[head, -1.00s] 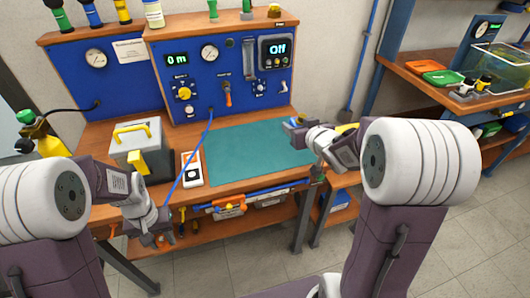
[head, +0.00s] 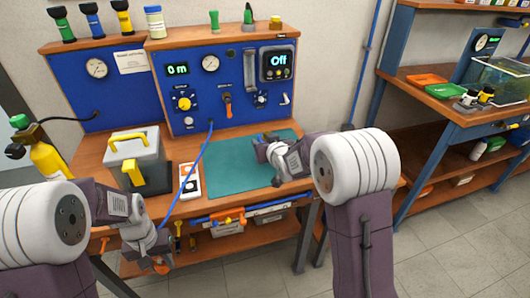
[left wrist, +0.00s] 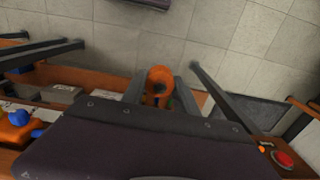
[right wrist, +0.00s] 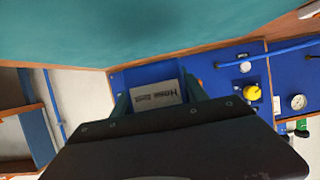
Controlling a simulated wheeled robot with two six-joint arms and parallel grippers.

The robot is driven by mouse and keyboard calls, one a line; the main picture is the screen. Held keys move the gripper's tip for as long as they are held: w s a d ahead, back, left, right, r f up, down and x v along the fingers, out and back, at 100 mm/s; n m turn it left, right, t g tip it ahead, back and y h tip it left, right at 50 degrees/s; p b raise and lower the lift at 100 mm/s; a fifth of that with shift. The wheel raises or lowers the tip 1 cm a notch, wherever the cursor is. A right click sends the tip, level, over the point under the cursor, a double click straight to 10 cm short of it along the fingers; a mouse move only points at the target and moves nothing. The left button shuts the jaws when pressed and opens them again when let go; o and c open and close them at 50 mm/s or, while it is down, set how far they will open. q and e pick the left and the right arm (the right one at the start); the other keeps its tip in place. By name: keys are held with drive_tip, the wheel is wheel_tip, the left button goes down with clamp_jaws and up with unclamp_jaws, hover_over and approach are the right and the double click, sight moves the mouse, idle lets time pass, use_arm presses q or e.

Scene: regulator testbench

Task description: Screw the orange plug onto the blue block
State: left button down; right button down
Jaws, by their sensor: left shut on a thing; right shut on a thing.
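My left gripper (head: 160,262) is low at the front left of the bench, below the tabletop edge. It is shut on the orange plug (left wrist: 159,80), a ring-like piece between its fingers in the left wrist view. My right gripper (head: 262,146) is over the far middle of the green mat. It is shut on the blue block (right wrist: 157,93), which shows a white label with dark print in the right wrist view. The plug and the block are well apart. Much of the block is hidden by the fingers and wrist.
The green mat (head: 228,178) lies on the wooden bench. The blue instrument panel (head: 215,85) stands behind. A shelf unit (head: 440,120) is at right.

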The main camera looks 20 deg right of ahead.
use_arm(q)
drive_tip(key=shift+f+b, duration=0.65)
drive_tip(key=shift+f, duration=0.1)
use_arm(e)
wheel_tip(320, 180, down, 4)
drive_tip(key=shift+r, duration=0.1)
drive_tip(key=shift+f, duration=0.2)
drive_tip(key=shift+r, duration=0.1)
use_arm(q)
drive_tip(key=shift+r, duration=0.1)
drive_tip(key=shift+f, duration=0.25)
use_arm(e)
drive_tip(key=shift+f, duration=0.2)
drive_tip(key=c, duration=0.6)
unclamp_jaws()
use_arm(q)
drive_tip(key=shift+r, duration=0.1)
